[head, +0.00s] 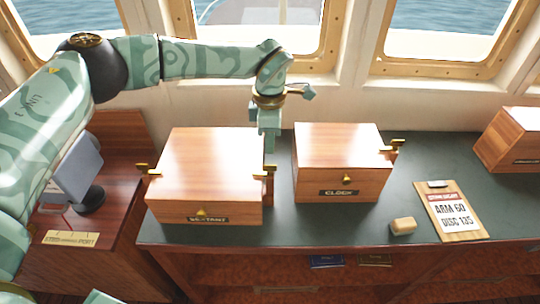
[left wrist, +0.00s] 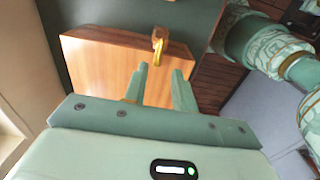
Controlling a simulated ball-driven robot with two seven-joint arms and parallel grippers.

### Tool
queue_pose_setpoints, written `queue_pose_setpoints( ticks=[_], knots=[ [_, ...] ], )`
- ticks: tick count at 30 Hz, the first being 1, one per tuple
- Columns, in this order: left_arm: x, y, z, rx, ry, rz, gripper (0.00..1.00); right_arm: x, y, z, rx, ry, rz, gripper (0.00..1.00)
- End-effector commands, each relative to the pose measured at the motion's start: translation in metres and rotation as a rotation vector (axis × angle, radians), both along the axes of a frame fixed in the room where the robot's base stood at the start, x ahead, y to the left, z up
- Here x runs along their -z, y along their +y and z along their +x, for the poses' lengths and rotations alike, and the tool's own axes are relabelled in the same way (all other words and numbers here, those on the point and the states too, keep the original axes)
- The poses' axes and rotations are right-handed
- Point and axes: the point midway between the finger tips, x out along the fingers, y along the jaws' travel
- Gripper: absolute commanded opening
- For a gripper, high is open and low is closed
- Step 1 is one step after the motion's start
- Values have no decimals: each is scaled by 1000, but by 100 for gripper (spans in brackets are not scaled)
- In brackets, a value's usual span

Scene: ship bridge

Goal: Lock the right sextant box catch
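The wooden sextant box (head: 205,170) stands shut on the dark counter, with a "SEXTANT" label on its front. Its right catch (head: 269,170) is a brass piece at the box's right side. Its left catch (head: 146,170) sticks out at the other side. My left gripper (head: 269,146) points down in the gap right of the box, just behind the right catch. In the left wrist view the two fingers (left wrist: 160,80) are apart with nothing between them. A brass catch (left wrist: 158,42) on a wooden face lies just beyond the fingertips. Whether it is locked I cannot tell. My right gripper is out of view.
The clock box (head: 340,165) stands close on the right, leaving a narrow gap. A small tan block (head: 402,226) and a clipboard (head: 452,212) lie further right. Another wooden box (head: 512,138) is at the right edge. Windows and their wall stand behind the counter (head: 290,225).

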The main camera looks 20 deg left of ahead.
Motion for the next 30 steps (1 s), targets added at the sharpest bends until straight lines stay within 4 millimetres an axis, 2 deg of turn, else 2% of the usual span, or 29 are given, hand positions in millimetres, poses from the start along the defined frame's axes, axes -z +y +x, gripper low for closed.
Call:
queue_pose_setpoints(
  ticks=[1, 6, 9, 13, 23, 25, 26, 28, 29, 30],
  knots=[
    [-14, 0, 1, -1, -4, 0, 27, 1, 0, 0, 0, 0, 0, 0],
    [-53, 0, 1, 0, -4, 0, 27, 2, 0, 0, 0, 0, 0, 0],
    [-67, 0, 1, -1, -3, 1, 27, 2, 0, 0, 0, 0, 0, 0],
    [-76, 0, 0, -1, 0, 0, 27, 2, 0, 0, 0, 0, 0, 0],
    [-77, -1, 0, 1, 1, -1, 27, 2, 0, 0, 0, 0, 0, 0],
    [-72, -7, -3, 14, 6, -20, 27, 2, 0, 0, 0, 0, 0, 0],
    [-67, -13, -5, 25, 10, -38, 27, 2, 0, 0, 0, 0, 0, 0],
    [-52, -39, -15, 64, 27, -114, 27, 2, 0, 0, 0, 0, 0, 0],
    [-44, -54, -22, 85, 38, -163, 27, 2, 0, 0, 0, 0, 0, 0],
    [-33, -78, -34, 114, 55, -245, 27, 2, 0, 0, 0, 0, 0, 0]
  ],
)
